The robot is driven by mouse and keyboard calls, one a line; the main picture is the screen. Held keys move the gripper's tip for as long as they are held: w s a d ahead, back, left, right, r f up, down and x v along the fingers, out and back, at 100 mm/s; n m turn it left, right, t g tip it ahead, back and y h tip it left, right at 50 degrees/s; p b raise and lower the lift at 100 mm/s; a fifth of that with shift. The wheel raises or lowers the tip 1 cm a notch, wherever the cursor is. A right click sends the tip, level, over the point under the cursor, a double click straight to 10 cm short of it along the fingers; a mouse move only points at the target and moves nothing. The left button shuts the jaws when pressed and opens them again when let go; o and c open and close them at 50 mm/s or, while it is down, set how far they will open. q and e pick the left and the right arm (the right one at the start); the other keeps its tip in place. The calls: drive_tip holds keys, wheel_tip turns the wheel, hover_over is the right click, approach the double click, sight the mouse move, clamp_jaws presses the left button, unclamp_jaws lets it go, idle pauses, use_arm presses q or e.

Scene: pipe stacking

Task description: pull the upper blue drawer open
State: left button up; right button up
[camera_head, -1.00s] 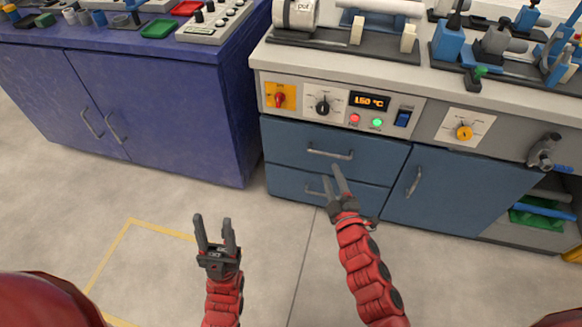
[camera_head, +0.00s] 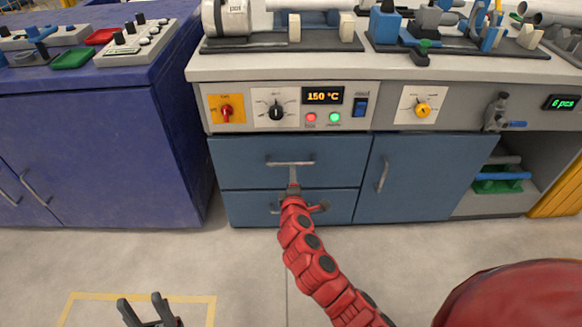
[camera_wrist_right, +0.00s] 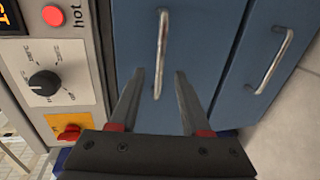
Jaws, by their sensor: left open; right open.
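The upper blue drawer (camera_head: 240,154) is shut in the workbench front, with a silver bar handle (camera_head: 290,163). My right gripper (camera_head: 293,172) points at this handle from the front. In the right wrist view my right gripper (camera_wrist_right: 157,85) is open, and the upper drawer's handle (camera_wrist_right: 161,40) shows just beyond and between its fingertips. I cannot tell whether they touch. The lower blue drawer (camera_head: 245,207) is shut below, its handle partly hidden by my right gripper. My left gripper (camera_head: 140,305) is open and empty, low over the floor at the bottom left.
A blue cupboard door (camera_head: 425,175) with a handle (camera_head: 383,175) is right of the drawers. A control panel (camera_head: 290,108) with knobs sits above them. A purple cabinet (camera_head: 100,150) stands at the left. The floor in front is clear.

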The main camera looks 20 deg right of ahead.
sight(292, 163)
drive_tip(key=b+x, duration=0.1)
drive_tip(key=x, duration=0.7)
drive_tip(key=shift+b, duration=0.35)
clamp_jaws()
idle(1.0)
